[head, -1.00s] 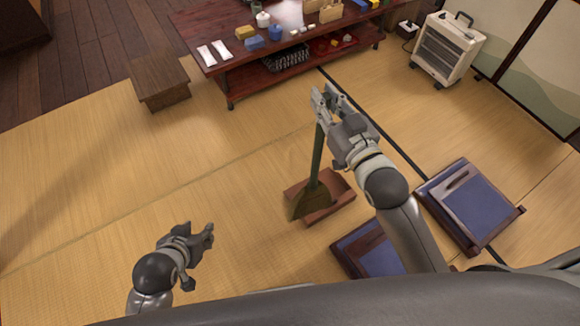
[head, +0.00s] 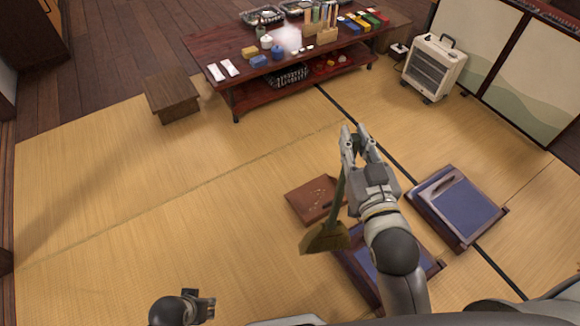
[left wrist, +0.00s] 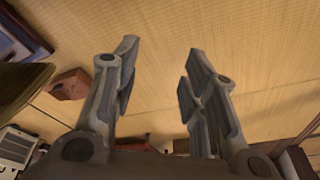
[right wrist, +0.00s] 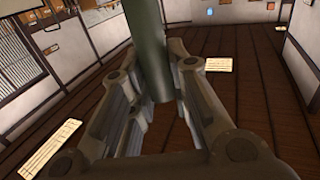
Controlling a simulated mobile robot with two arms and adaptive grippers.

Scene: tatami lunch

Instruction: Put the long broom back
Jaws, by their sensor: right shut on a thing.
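The long broom has a green handle (head: 339,188) and olive-brown bristles (head: 325,238). My right gripper (head: 356,140) is shut on the upper handle and holds the broom slightly tilted, bristles down. The handle also rises between the right fingers in the right wrist view (right wrist: 150,45). I cannot tell whether the bristles touch the mat. My left gripper (head: 206,304) is low at the front left; in the left wrist view its fingers (left wrist: 160,60) are spread and empty. What looks like the bristles shows at that view's left edge (left wrist: 20,82).
A brown dustpan or tray (head: 310,203) with small crumbs lies behind the bristles. Blue-cushioned seats (head: 455,205) lie to the right, one partly under my right arm. A low red table (head: 240,85), a wooden stool (head: 172,96) and a heater (head: 435,67) stand farther back. Left tatami is clear.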

